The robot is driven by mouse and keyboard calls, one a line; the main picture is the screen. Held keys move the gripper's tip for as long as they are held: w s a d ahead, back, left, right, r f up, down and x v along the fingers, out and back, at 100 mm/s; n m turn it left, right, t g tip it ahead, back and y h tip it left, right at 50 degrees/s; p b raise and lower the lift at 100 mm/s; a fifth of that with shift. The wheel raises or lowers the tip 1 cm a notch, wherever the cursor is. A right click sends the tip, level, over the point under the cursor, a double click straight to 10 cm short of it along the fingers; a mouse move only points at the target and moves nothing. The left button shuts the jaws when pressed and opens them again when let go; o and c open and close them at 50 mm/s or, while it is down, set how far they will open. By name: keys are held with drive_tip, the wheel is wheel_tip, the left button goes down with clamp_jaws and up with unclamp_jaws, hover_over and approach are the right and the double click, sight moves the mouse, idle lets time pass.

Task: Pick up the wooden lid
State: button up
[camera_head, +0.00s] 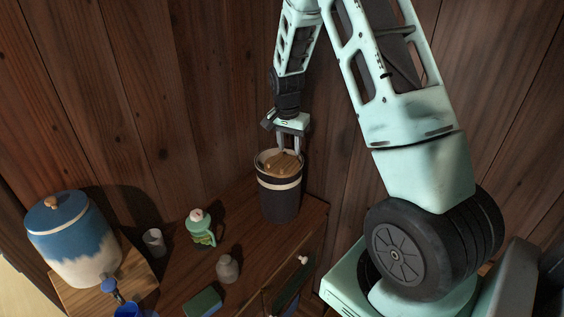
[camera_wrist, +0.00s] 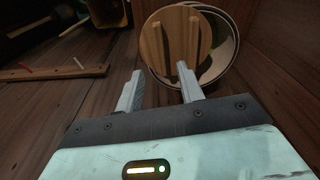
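The wooden lid (camera_head: 278,163) is a round light-brown disc lying in the mouth of a dark pot (camera_head: 280,204) with a pale band. In the wrist view the lid (camera_wrist: 166,45) shows two parallel raised bars, and the pot's pale rim (camera_wrist: 232,50) shows around its right side. My gripper (camera_head: 290,149) points down just above the lid in the head view. In the wrist view my gripper's fingers (camera_wrist: 157,82) are apart with nothing between them; the fingertips are just short of the lid. Whether either finger touches the lid or rim cannot be told.
The pot stands on a wooden cabinet top (camera_head: 243,210) near a plank wall (camera_head: 160,90).

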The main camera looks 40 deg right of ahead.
sight(289, 162)
drive_tip(key=shift+w+d+f+p, duration=0.1)
drive_tip(key=shift+f+p, duration=0.7)
drive_tip(key=shift+f, duration=0.55)
drive_tip(key=shift+w+d+f+p, duration=0.1)
drive_tip(key=shift+f+p, duration=0.65)
drive_tip(key=shift+f, duration=0.6)
clamp_jaws()
